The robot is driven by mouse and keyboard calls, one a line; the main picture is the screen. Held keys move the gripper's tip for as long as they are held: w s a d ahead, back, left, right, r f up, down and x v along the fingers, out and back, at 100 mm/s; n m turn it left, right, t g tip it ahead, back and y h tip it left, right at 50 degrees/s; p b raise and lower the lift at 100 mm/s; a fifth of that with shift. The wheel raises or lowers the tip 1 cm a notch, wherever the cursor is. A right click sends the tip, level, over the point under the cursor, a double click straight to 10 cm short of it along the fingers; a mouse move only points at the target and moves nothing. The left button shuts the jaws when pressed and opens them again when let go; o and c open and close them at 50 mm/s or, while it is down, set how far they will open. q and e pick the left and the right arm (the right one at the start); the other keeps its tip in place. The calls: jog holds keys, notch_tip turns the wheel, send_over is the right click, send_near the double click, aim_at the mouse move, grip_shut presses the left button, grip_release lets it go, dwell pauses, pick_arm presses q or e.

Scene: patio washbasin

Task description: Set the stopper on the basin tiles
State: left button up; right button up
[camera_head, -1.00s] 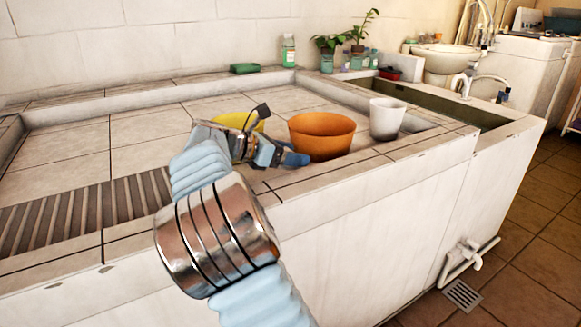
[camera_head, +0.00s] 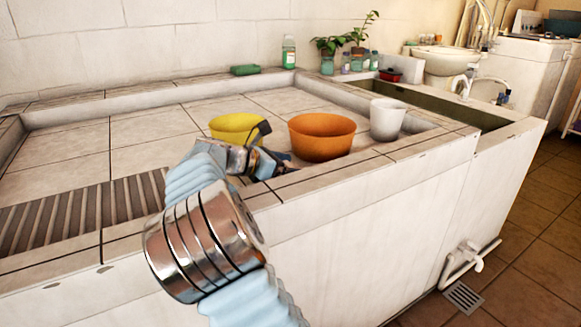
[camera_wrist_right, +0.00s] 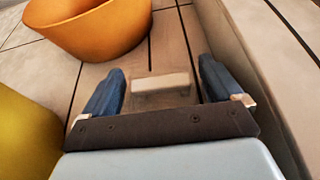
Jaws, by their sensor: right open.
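My right gripper (camera_head: 274,165) is low over the basin's tiled surface (camera_head: 150,128), in front of the yellow bowl and beside the orange one. In the right wrist view my right gripper (camera_wrist_right: 162,72) is open, its two blue fingers well apart. A small pale block (camera_wrist_right: 160,83) shows between the fingers, over or on the tiles; it may be the stopper, but I cannot tell for sure. The fingers look clear of its sides. In the head view the gripper and wrist hide that spot. My left gripper is not in view.
An orange bowl (camera_head: 321,138) and a yellow bowl (camera_head: 236,128) stand close to the gripper. A white cup (camera_head: 387,119) stands further right. The raised basin rim (camera_head: 330,182) runs along the near side. Open tiles lie at the left, beyond the ribbed board (camera_head: 90,213).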

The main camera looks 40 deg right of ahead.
jog(key=shift+a+r, duration=0.2)
jog(key=p+v, duration=0.1)
jog(key=v, duration=1)
jog(key=shift+w+a, duration=0.15)
jog(key=shift+a, duration=0.15)
